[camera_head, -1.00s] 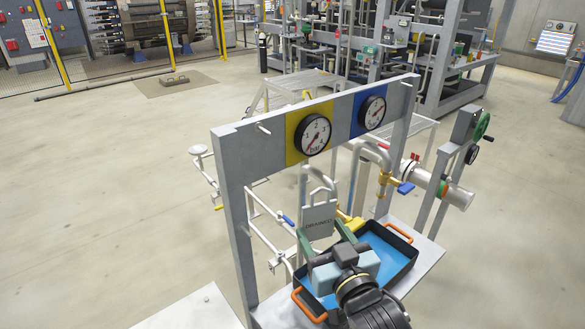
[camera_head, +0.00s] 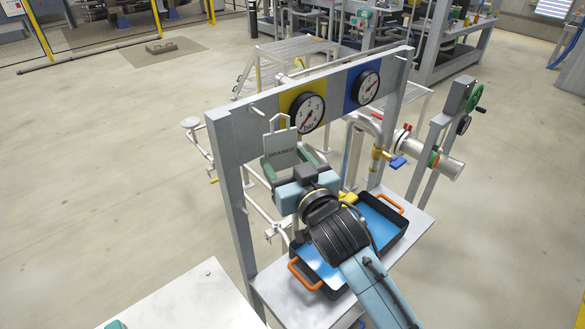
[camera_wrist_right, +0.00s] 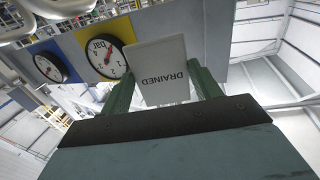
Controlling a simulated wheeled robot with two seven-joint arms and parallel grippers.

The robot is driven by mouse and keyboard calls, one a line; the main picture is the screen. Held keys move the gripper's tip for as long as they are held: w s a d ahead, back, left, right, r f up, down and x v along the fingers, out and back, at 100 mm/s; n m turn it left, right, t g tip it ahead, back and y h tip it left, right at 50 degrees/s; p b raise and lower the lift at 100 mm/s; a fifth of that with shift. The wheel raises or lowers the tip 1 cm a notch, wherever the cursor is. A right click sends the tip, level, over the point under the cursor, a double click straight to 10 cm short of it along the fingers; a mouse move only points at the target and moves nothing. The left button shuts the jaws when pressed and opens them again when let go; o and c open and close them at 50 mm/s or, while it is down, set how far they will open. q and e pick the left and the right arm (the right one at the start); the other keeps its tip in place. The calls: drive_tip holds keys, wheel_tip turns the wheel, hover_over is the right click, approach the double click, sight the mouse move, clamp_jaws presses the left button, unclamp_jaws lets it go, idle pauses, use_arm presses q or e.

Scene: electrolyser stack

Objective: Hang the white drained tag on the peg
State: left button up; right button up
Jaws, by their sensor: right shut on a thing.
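The white tag (camera_head: 281,152) reads DRAINED and has a hanging loop at its top. My right gripper (camera_head: 287,163) is shut on its lower part and holds it upright in front of the gauge frame. The tag also shows in the right wrist view (camera_wrist_right: 160,72), between the green fingers (camera_wrist_right: 163,92). The peg (camera_head: 257,112) is a short pale stub at the left of the frame's crossbeam. The loop is to the right of the peg and slightly lower in the head view, apart from it. I cannot make out the peg in the wrist view. My left gripper is not in view.
The grey frame (camera_head: 229,150) carries two round gauges (camera_head: 306,112) on yellow and blue panels. Below my right arm is a black tray (camera_head: 392,232) with orange handles and a blue inside. Pipes and valves stand behind. A white tabletop (camera_head: 190,302) is at lower left.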

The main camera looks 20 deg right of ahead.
sight(275, 160)
drive_tip(key=shift+w+a+f, duration=0.1)
drive_tip(key=shift+w+a, duration=0.15)
drive_tip(key=shift+w, duration=0.25)
drive_tip(key=shift+w+a+b, duration=0.25)
drive_tip(key=shift+w+b, duration=0.35)
drive_tip(key=shift+w, duration=0.1)
drive_tip(key=shift+w+a+f+b, duration=0.1)
drive_tip(key=shift+w+a+b, duration=0.15)
drive_tip(key=shift+w+b, duration=0.35)
drive_tip(key=shift+w+a+f+b, duration=0.1)
drive_tip(key=shift+w+a+b, duration=0.15)
drive_tip(key=shift+w, duration=0.55)
drive_tip(key=shift+w+a+f, duration=0.15)
drive_tip(key=shift+w+f, duration=0.15)
drive_tip(key=shift+w, duration=0.2)
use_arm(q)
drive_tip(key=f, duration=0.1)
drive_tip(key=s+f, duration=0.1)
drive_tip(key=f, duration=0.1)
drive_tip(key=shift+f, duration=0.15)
use_arm(e)
drive_tip(key=shift+w+f, duration=0.1)
drive_tip(key=shift+f, duration=0.05)
drive_tip(key=o, duration=1)
